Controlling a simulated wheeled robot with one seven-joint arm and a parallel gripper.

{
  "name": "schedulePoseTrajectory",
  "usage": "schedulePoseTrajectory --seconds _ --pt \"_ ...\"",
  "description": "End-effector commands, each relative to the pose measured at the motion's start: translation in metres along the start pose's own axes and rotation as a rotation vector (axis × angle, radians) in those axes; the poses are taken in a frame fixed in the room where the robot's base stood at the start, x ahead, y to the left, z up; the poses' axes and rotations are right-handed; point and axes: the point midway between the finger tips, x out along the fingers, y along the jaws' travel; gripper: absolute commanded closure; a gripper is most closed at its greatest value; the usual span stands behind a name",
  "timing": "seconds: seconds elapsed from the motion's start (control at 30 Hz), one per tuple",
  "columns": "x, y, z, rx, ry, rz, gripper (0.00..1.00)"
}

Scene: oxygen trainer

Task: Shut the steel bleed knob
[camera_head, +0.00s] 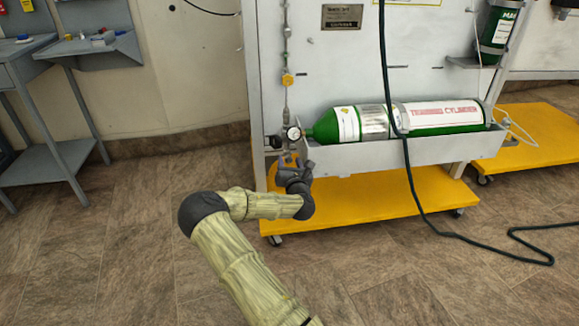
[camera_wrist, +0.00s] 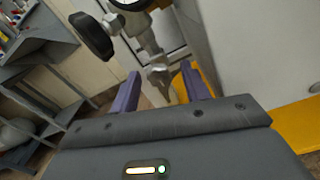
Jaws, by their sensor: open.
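A pressure gauge (camera_head: 294,133) with metal fittings sits at the left end of the green cylinder (camera_head: 325,126), and it also shows at the top of the wrist view (camera_wrist: 131,4). A small steel piece (camera_wrist: 158,71), which looks like the bleed knob, hangs below the steel fitting in the wrist view. My gripper (camera_wrist: 161,73) is open, with its two purple fingers on either side of this piece. I cannot tell whether they touch it. In the head view my wrist hides the knob.
A black knob (camera_wrist: 92,36) juts out to the left of the fingers. The cylinder lies in a grey trough (camera_head: 400,153) above a yellow base (camera_head: 365,198). A dark hose (camera_head: 412,185) hangs down to the floor. A grey bench (camera_head: 45,165) stands at left.

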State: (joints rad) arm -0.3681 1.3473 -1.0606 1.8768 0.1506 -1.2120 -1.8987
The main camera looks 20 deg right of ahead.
Motion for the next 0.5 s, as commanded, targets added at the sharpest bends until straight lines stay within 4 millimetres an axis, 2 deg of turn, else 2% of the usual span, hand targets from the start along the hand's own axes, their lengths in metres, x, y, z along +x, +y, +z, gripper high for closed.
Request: schedulePoseTrajectory --seconds 0.33,0.5 --pt "0.0047 0.0006 0.0008 0.0 -0.001 0.001 0.54" --pt "0.0045 0.0005 0.0006 0.0 0.0 0.001 0.87"
